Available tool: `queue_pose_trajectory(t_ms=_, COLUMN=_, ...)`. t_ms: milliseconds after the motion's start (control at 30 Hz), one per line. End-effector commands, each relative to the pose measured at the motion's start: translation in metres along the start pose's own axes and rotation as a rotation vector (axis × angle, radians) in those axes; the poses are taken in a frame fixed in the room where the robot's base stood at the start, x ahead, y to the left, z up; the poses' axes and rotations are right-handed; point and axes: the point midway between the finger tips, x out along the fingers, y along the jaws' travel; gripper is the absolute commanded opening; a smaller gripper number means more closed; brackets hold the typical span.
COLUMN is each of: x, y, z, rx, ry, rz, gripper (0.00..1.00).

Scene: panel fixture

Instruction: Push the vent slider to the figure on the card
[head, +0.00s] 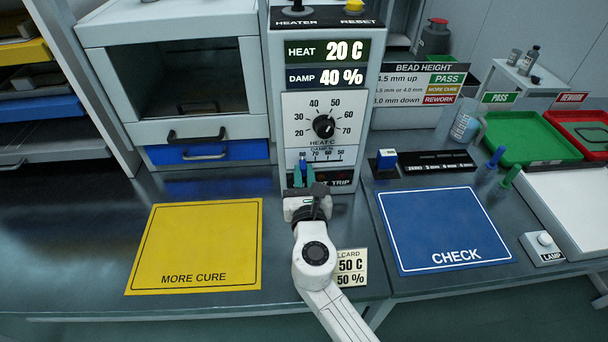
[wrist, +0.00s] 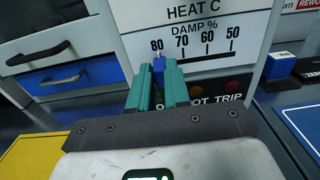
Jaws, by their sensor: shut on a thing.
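The vent slider's blue knob (wrist: 159,64) stands at the 80 mark, the left end of the DAMP % scale (wrist: 195,36), which runs down to 50 at the right. My gripper (wrist: 158,82) has its green fingers closed around the knob from both sides. In the head view my gripper (head: 304,172) is at the lower left of the panel's front (head: 347,107). The card (head: 351,267) lies on the bench, partly hidden by my arm, and reads 50 C and 50 %. The panel's display (head: 327,77) reads HEAT 20 C and DAMP 40 %.
The black heat dial (head: 324,126) is above the slider. A yellow MORE CURE mat (head: 197,250) lies left and a blue CHECK mat (head: 440,222) right. Green (head: 528,133) and red trays are at far right.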

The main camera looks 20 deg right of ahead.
Motion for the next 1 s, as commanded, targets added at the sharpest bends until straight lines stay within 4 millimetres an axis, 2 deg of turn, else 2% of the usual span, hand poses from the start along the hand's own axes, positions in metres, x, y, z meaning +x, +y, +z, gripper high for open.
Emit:
queue_pose_trajectory(t_ms=267, x=0.0, y=-0.001, z=0.0, rx=0.0, ry=0.0, rz=0.0, gripper=0.0)
queue_pose_trajectory(t_ms=367, x=0.0, y=-0.013, z=0.0, rx=0.001, ry=0.001, rz=-0.003, gripper=0.0)
queue_pose_trajectory(t_ms=600, x=0.0, y=-0.071, z=0.0, rx=0.0, ry=0.002, rz=-0.006, gripper=0.0)
queue_pose_trajectory(t_ms=700, x=0.0, y=-0.087, z=0.001, rx=0.0, ry=0.0, rz=-0.004, gripper=0.0)
queue_pose_trajectory(t_ms=800, x=0.0, y=-0.095, z=0.0, rx=0.0, ry=0.0, rz=-0.003, gripper=0.0)
queue_pose_trajectory(t_ms=1000, x=0.0, y=-0.097, z=0.0, rx=0.0, ry=0.0, rz=-0.005, gripper=0.0)
